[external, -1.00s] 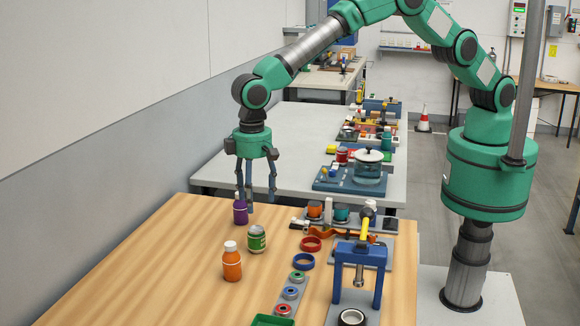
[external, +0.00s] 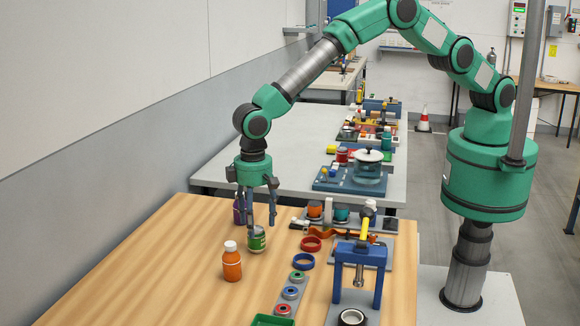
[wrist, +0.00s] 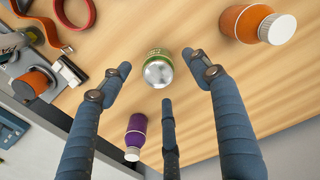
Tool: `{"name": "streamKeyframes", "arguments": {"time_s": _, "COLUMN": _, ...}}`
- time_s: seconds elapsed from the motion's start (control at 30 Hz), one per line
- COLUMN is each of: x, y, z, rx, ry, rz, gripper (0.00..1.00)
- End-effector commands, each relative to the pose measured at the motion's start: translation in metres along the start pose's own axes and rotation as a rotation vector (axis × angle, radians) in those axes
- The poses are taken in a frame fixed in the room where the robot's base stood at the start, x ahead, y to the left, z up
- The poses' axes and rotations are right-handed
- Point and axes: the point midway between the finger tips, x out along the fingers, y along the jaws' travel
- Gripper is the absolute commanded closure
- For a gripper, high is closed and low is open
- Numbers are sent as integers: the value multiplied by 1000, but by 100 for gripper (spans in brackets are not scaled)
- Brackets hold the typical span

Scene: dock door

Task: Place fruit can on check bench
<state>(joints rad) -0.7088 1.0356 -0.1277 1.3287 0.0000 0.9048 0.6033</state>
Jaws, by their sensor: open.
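The green fruit can (external: 257,241) stands upright on the wooden bench (external: 160,262). Its silver lid faces up in the wrist view (wrist: 158,72). My gripper (external: 261,224) is open and empty. In the wrist view the fingertips (wrist: 161,76) are spread around the can's outline, with a gap on each side; I cannot tell if any touches. A grey-topped bench (external: 270,140) stands behind the wooden one. I cannot tell which bench is the check bench.
An orange bottle (external: 232,264) stands left of the can. A purple bottle (external: 238,212) stands close behind my fingers. Red (external: 311,245) and blue rings (external: 303,262) and a blue press frame (external: 360,256) are to the right. The wooden bench's left side is clear.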

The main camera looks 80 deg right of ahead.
Motion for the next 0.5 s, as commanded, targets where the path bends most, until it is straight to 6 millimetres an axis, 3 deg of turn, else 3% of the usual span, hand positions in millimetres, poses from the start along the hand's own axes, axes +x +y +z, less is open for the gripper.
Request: {"name": "streamKeyframes", "arguments": {"time_s": 0.5, "x": 10, "y": 0, "z": 0, "rx": 0, "ry": 0, "rz": 0, "gripper": 38}}
